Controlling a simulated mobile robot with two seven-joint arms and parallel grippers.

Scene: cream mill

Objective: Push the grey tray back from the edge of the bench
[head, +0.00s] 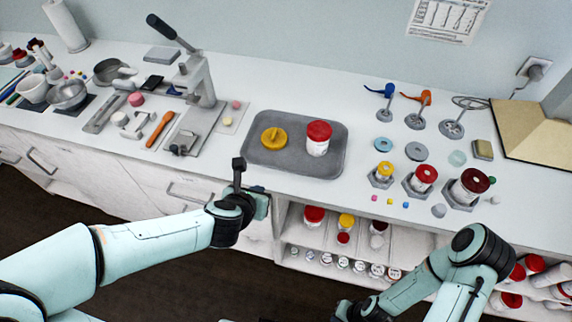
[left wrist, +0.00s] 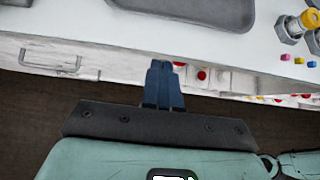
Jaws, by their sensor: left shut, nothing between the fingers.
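The grey tray (head: 297,131) lies on the white bench near its front edge, its near side close to that edge. It carries a yellow lid with a handle (head: 273,138) and a white jar with a red lid (head: 318,138). In the left wrist view part of the tray (left wrist: 200,12) shows at the top, cut off by the frame. My left gripper (head: 262,193) is in front of the bench, below and left of the tray and apart from it. Its blue fingers (left wrist: 161,75) are shut and empty.
A lever press (head: 197,85) stands left of the tray. Jars in hexagonal holders (head: 420,180) and small coloured cubes stand to the right. An open shelf with jars (head: 345,222) lies below the bench edge. Bare bench lies behind the tray.

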